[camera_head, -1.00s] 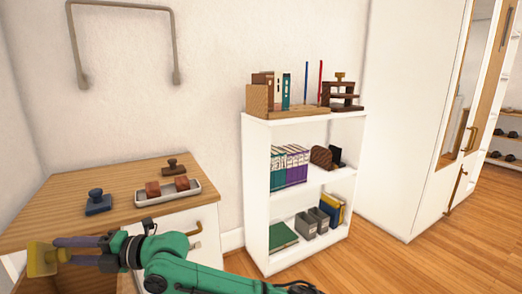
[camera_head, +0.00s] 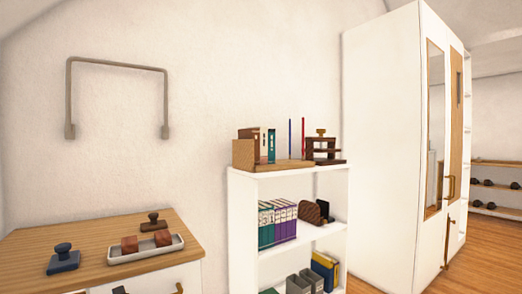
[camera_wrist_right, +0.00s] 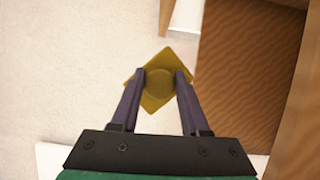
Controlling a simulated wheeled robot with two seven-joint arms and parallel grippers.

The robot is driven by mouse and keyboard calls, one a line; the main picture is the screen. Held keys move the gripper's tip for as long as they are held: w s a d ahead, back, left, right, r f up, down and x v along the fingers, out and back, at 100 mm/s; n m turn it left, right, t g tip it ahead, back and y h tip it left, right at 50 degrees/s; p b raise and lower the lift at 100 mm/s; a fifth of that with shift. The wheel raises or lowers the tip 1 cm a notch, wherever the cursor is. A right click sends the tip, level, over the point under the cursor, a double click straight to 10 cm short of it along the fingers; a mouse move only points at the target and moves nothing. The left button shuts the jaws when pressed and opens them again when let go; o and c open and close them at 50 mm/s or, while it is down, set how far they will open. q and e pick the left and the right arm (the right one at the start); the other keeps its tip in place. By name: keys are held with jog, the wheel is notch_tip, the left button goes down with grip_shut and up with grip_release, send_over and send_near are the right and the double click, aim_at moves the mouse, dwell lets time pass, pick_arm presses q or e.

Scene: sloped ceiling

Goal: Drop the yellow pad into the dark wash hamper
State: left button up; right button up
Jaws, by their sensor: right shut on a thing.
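The yellow pad (camera_wrist_right: 152,103) shows in the right wrist view as a tilted square with a round raised part in its middle. My right gripper (camera_wrist_right: 161,80) is shut on that round part, with one dark finger on each side. The head view shows neither the pad nor my right gripper. My left gripper is in neither view. No dark wash hamper can be made out in either view.
A wooden-topped cabinet (camera_head: 95,238) at lower left bears a blue stamp (camera_head: 63,259) and a tray (camera_head: 147,254). A white shelf unit (camera_head: 243,230) and a tall white wardrobe (camera_head: 385,130) stand right of it. A wood-grained surface (camera_wrist_right: 245,75) lies right of the pad.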

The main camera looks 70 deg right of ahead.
jog(key=o, duration=1.3)
jog(key=shift+c, duration=0.2)
jog(key=v, duration=0.2)
jog(key=b+v, duration=0.1)
jog(key=v, duration=0.1)
jog(key=b+v, duration=0.1)
jog(key=v, duration=0.2)
jog(key=shift+f, duration=0.35)
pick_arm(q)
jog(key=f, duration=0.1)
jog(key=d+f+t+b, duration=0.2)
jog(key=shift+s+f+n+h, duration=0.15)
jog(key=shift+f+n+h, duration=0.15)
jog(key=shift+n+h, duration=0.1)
pick_arm(e)
jog(key=v, duration=0.7)
jog(key=shift+s+d+r, duration=0.2)
jog(key=shift+r, duration=0.15)
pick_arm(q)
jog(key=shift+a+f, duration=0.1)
